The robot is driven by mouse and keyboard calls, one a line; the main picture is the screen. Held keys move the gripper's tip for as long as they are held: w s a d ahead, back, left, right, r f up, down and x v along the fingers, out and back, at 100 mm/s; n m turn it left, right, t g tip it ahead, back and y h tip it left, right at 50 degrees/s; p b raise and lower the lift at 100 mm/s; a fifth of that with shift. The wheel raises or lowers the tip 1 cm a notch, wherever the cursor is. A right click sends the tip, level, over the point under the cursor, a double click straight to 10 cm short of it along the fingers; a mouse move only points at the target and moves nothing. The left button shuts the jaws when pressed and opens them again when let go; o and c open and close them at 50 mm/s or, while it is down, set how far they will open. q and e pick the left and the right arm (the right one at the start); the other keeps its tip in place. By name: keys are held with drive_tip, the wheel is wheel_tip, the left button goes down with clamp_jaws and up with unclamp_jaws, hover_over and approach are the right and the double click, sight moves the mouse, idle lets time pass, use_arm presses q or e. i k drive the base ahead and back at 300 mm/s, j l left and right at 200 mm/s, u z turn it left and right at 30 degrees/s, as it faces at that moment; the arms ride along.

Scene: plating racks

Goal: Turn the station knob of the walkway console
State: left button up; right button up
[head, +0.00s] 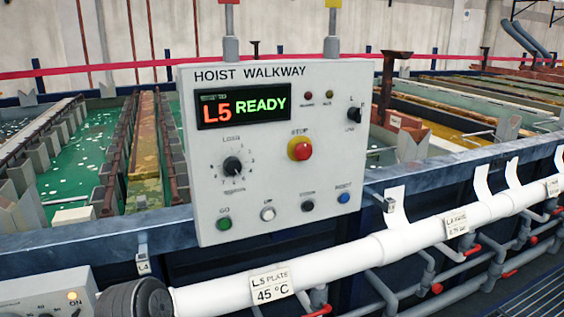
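The walkway console (275,215) is a pale grey panel headed HOIST WALKWAY, facing me in the middle of the head view. Its black round knob (232,165) sits at left, inside a ring of small numerals, under a small label I cannot read surely. A smaller dark knob (354,115) is at the upper right. I cannot tell which one is the station knob. The display (243,106) reads L5 READY. A red stop button (300,149) on a yellow base is right of the larger knob. Neither of my grippers is in view.
Below the knobs are a green GO button (224,223), a white button (268,214), a black button (308,206) and a blue button (344,198). A white pipe (350,262) crosses low in front. A blue tank rim (80,233) runs behind, with green tanks beyond.

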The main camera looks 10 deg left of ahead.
sight(231, 166)
drive_tip(key=i+l+u, duration=0.15)
drive_tip(key=l, duration=0.5)
drive_tip(key=i+l+u, duration=0.15)
drive_tip(key=l, duration=0.55)
drive_tip(key=i+l+u, duration=0.15)
drive_tip(key=l, duration=0.55)
drive_tip(key=k+j, duration=0.05)
